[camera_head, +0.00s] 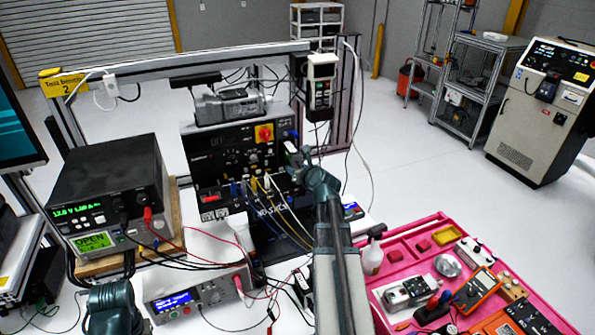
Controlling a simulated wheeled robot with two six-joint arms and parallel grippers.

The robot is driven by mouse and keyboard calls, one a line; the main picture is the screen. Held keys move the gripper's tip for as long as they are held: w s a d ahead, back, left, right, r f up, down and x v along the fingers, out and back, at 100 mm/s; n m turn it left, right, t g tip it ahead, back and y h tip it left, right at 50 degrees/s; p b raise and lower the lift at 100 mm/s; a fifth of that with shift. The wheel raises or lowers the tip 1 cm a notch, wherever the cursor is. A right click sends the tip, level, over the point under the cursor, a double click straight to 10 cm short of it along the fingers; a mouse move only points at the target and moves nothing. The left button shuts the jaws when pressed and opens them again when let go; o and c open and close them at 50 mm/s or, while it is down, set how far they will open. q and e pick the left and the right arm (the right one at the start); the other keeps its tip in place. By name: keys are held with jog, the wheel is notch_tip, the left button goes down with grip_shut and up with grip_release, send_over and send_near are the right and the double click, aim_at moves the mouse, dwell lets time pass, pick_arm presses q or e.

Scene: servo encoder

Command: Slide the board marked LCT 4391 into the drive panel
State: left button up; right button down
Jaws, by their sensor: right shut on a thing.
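The drive panel (215,165) is the black upright unit at the centre of the bench, with a red and yellow rotary switch (264,134) and several coloured cables at its lower front. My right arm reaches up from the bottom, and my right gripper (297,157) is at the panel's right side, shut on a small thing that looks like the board. The arm and gripper mostly hide the board; its marking cannot be read, nor can I tell if it is inside a slot. Only part of my left arm shows at the bottom left; its gripper is out of view.
A power supply (108,185) stands left of the panel, and a bench meter (200,292) is in front. Loose leads cross the bench between them. A pink tray (408,247) with tools and an orange multimeter (476,290) is at the right.

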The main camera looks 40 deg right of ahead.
aim_at(298, 164)
jog(key=shift+w+d+f, duration=0.1)
jog(key=shift+w+d, duration=0.2)
jog(key=shift+w, duration=0.7)
jog(key=shift+w+d+r, duration=0.1)
jog(key=shift+w+d, duration=0.25)
jog(key=shift+w, duration=0.6)
jog(key=shift+w+d+f, duration=0.1)
jog(key=shift+w+d, duration=0.2)
jog(key=shift+w, duration=0.7)
jog(key=shift+w, duration=0.1)
jog(key=shift+c, duration=1.8)
grip_release()
jog(key=p+v, duration=0.5)
jog(key=v, duration=0.9)
jog(key=shift+d, duration=0.1)
jog(key=shift+w+f, duration=0.1)
jog(key=shift+f, duration=0.05)
